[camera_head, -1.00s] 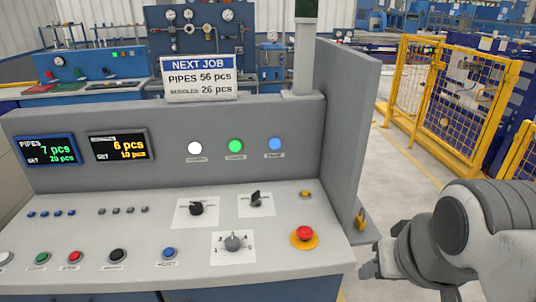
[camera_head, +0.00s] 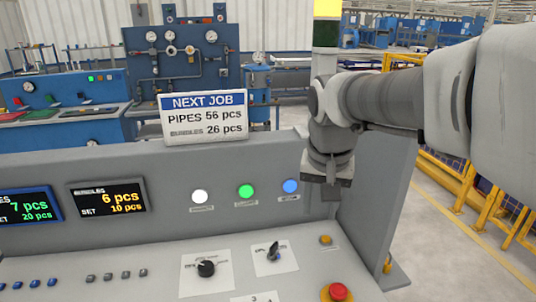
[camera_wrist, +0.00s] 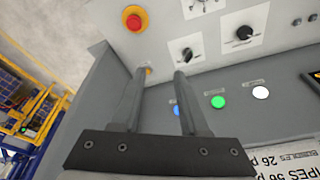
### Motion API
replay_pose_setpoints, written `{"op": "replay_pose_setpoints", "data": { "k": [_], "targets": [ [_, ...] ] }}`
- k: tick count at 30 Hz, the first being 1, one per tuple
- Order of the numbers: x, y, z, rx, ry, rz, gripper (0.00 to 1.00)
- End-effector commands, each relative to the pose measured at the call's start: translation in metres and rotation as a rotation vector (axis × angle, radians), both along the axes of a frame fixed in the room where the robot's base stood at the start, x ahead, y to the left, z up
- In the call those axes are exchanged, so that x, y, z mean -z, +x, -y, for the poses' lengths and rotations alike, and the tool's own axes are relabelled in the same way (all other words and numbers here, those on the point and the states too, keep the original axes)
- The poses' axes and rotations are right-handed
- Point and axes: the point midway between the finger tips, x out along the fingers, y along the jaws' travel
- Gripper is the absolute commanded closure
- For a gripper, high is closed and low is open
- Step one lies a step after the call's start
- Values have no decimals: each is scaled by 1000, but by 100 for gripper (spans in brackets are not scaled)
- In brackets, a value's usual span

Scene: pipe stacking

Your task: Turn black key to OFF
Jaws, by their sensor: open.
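Two dark switches sit on white plates on the sloped panel. The right one (camera_head: 274,252) is narrow and upright like a key; it also shows in the wrist view (camera_wrist: 187,55). The left one (camera_head: 206,268) is a round black knob with a pointer, seen in the wrist view too (camera_wrist: 244,33). Their labels are too small to read, so I cannot tell which position is OFF. My gripper (camera_head: 326,182) hangs above the right part of the console, apart from both switches. In the wrist view its two fingers (camera_wrist: 158,74) are apart with nothing between them.
A red emergency button (camera_head: 339,292) is at the right front, and a small orange button (camera_head: 325,240) lies behind it. White, green (camera_head: 246,191) and blue lamps line the upright face. A NEXT JOB sign (camera_head: 203,117) stands on top, with a light post (camera_head: 326,40) beside it.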

Motion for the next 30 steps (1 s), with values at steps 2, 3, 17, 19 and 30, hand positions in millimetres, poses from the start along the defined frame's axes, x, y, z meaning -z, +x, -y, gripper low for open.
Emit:
{"op": "replay_pose_setpoints", "data": {
  "k": [2,3,17,19,30],
  "targets": [
    [3,21,-8,27,9,-30,56],
    [6,31,-12,43,12,-43,56],
    [62,133,-57,237,61,-192,56],
    [73,143,-63,264,67,-211,56],
    [105,166,-76,336,81,-257,56]
  ]
}}
